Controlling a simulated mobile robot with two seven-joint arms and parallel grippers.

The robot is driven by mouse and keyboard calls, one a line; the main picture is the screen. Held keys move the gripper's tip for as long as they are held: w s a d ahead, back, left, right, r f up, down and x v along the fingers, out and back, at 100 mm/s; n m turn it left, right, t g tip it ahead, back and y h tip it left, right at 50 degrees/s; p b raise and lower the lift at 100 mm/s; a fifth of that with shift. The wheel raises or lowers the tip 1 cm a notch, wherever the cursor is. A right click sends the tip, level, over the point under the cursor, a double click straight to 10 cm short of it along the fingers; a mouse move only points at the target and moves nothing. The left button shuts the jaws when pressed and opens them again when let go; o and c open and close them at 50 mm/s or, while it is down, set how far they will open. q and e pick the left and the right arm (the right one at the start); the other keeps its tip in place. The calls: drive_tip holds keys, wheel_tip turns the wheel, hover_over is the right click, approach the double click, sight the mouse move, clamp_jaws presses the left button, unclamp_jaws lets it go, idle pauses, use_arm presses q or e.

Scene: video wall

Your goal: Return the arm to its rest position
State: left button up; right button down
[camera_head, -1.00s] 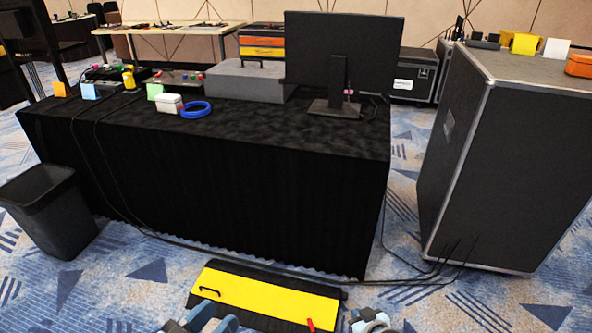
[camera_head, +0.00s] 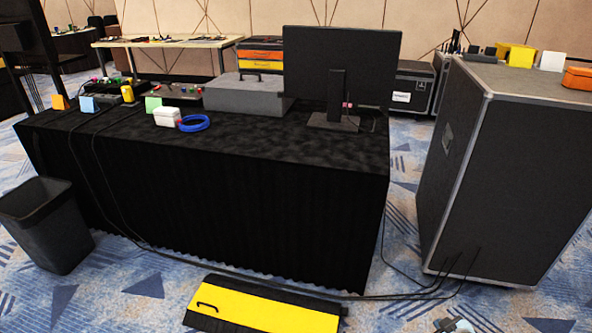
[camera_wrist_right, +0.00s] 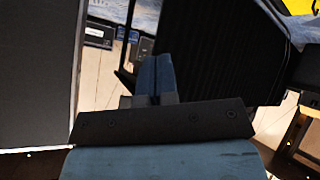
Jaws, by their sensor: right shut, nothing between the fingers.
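My right gripper (camera_wrist_right: 153,75) shows in the right wrist view with its blue fingers pressed together and nothing between them. It is apart from the things around it. In the head view only a small grey-white part of my right arm shows at the bottom edge, right of centre; the fingertips cannot be made out there. My left gripper is not in either view.
A black-draped table (camera_head: 220,205) with a monitor (camera_head: 340,75) stands ahead. A tall black case (camera_head: 505,180) is on the right. A bin (camera_head: 45,225) stands at left. A yellow-and-black cable cover (camera_head: 262,307) and loose cables lie on the carpet in front.

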drive_tip(key=s+a+r+n+y, duration=0.1)
drive_tip(key=s+a+r+y, duration=0.1)
drive_tip(key=s+a+r, duration=0.8)
drive_tip(key=s+a+r+n+y, duration=0.1)
drive_tip(key=s+a+r, duration=0.4)
drive_tip(key=s, duration=0.8)
drive_tip(key=w+a+r+m+t, duration=0.25)
drive_tip(key=a+m, duration=0.25)
drive_tip(key=a, duration=0.4)
use_arm(q)
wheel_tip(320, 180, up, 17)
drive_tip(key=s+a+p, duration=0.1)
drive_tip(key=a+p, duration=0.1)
drive_tip(key=p, duration=2.5)
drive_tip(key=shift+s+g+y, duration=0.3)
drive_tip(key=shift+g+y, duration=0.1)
use_arm(e)
wheel_tip(320, 180, up, 17)
drive_tip(key=s+d+g, duration=0.1)
drive_tip(key=s+d, duration=0.1)
drive_tip(key=shift+d+r+g, duration=0.2)
drive_tip(key=shift+d+g, duration=0.05)
drive_tip(key=shift+g, duration=0.1)
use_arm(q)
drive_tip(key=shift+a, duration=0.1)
use_arm(e)
drive_tip(key=shift+s+f, duration=0.1)
drive_tip(key=c, duration=1.8)
unclamp_jaws()
